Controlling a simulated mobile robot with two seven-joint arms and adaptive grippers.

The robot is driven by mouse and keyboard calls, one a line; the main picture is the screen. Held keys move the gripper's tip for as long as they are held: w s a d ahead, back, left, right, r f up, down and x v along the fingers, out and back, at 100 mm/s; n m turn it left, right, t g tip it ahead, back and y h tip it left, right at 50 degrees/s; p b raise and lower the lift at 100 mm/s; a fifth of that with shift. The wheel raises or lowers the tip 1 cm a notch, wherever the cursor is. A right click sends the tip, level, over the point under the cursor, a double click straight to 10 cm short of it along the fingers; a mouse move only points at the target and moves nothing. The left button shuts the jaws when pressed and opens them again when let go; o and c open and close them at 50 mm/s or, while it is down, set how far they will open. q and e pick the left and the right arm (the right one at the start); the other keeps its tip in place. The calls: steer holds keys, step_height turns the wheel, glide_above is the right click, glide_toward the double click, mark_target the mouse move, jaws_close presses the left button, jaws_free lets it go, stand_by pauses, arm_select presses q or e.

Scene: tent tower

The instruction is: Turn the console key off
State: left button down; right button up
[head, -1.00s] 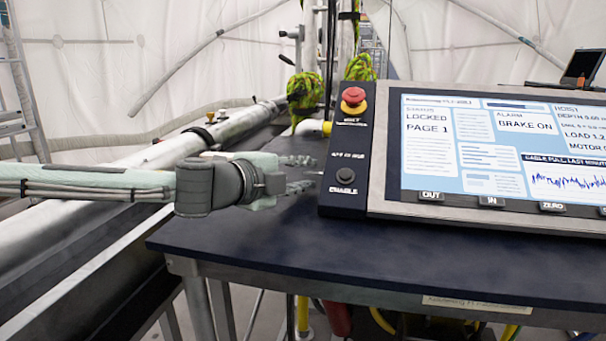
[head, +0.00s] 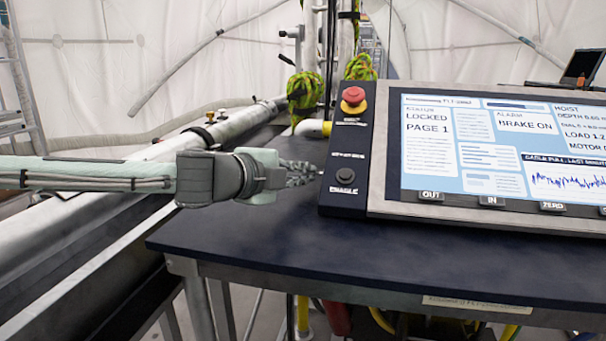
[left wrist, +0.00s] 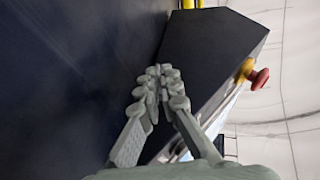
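The console (head: 378,190) stands on the dark table with a black strip of controls at its left edge. In the head view, my left gripper (head: 306,173) is beside the console's left side, level with the strip's lower half. Its fingers are drawn together where a small, light key stub showed at the console's side. The key itself is hidden by the fingers. In the left wrist view, the fingertips (left wrist: 163,80) meet close to the console's dark side (left wrist: 215,50). My right gripper is not in view.
A red emergency button (head: 353,95) and a black enable button (head: 345,176) sit on the strip. The screen (head: 480,150) reads LOCKED, PAGE 1 and BRAKE ON. The tabletop (head: 330,240) in front is clear. A metal pipe (head: 228,128) runs behind my left arm.

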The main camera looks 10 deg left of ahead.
arm_select(q)
steer(key=g, duration=0.2)
steer(key=shift+w+r+n+g+y, duration=0.2)
steer(key=shift+r+n+g+y, duration=0.1)
steer(key=shift+r+n+g, duration=0.1)
steer(key=g, duration=0.3)
steer(key=n+g, duration=0.1)
steer(key=shift+w+d+r, duration=0.1)
steer(key=shift+w+r, duration=0.15)
steer(key=shift+w, duration=0.05)
steer(key=g, duration=0.3)
steer(key=shift+w+r+n+g+y, duration=0.1)
steer(key=shift+w+n+g+y, duration=0.2)
steer(key=shift+n, duration=0.1)
steer(key=g, duration=0.2)
steer(key=shift+w+n+g, duration=0.2)
steer(key=shift+n+g, duration=0.1)
steer(key=shift+g, duration=0.4)
steer(key=c, duration=1.8)
jaws_free()
steer(key=shift+o, duration=0.2)
steer(key=shift+r, duration=0.1)
